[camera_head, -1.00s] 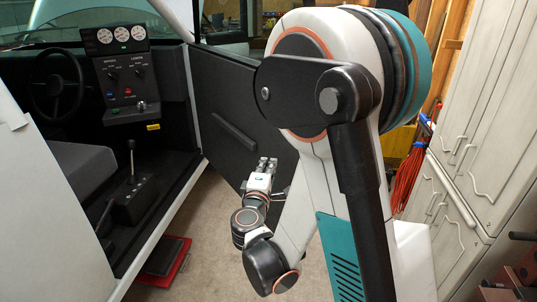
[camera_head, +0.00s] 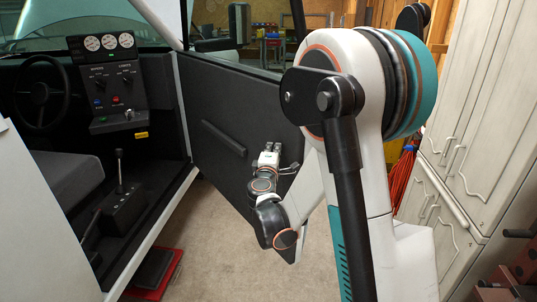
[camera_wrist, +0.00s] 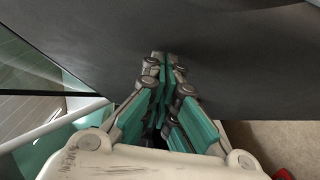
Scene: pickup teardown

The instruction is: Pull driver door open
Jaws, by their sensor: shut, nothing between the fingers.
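The driver door (camera_head: 225,120) stands swung open at a wide angle from the cab, its dark inner panel facing me with a long armrest bar on it. My gripper (camera_head: 270,150) is in front of the panel's right-hand part, near the door's free edge. In the wrist view my gripper (camera_wrist: 162,65) has its fingers together with nothing between them, and the dark door panel (camera_wrist: 230,60) fills the space ahead. I cannot tell whether the fingertips touch the panel. The outer handle is hidden.
The cab opening shows a seat (camera_head: 65,175), a gear lever box (camera_head: 122,200) and a gauge console (camera_head: 108,80). A red-edged step or mat (camera_head: 155,272) lies on the floor below the sill. Grey cabinets (camera_head: 475,140) line the right. Concrete floor (camera_head: 215,250) is clear between cab and arm.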

